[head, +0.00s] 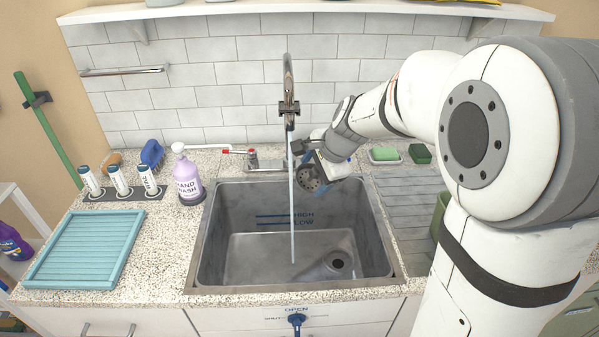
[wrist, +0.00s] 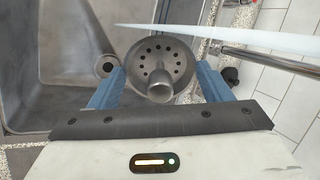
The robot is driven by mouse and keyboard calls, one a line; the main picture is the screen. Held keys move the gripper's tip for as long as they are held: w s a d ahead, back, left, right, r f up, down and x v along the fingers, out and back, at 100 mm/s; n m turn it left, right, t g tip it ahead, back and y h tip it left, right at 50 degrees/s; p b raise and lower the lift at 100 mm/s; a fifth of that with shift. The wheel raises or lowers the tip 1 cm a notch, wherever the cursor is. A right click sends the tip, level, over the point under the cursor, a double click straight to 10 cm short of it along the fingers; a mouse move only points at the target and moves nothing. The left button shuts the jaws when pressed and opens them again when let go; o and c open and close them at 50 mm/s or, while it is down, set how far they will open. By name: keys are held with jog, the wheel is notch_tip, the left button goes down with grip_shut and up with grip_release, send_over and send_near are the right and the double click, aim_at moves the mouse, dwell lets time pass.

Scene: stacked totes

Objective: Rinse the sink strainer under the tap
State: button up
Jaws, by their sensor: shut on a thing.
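The sink strainer (wrist: 160,62) is a round grey metal disc with a ring of holes and a central knob. My gripper (wrist: 160,75) is shut on it, one blue finger on each side. In the head view the strainer (head: 309,178) is tilted, above the back of the sink (head: 215,255). The tap (head: 289,95) is running. Its thin stream falls straight into the basin, just left of the strainer. In the wrist view the stream (wrist: 230,38) passes beyond the strainer's upper edge and looks apart from it. The drain hole (head: 337,264) is open at the basin's right.
A hand wash bottle (head: 187,178) stands left of the sink, by a blue brush (head: 152,154). A teal drying rack (head: 85,249) lies at the left. A red-handled tap lever (head: 250,158) is behind the sink. A green sponge (head: 385,155) lies at the back right.

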jog(key=s+d+b, duration=0.1)
jog(key=s+d, duration=0.1)
jog(key=s, duration=0.1)
jog(key=shift+s+d, duration=0.1)
jog(key=shift+d, duration=0.1)
dwell(1.3)
jog(key=s+d+r+p, duration=0.2)
jog(key=s+d+r, duration=0.1)
jog(key=s+r, duration=0.1)
dwell(0.5)
dwell(0.4)
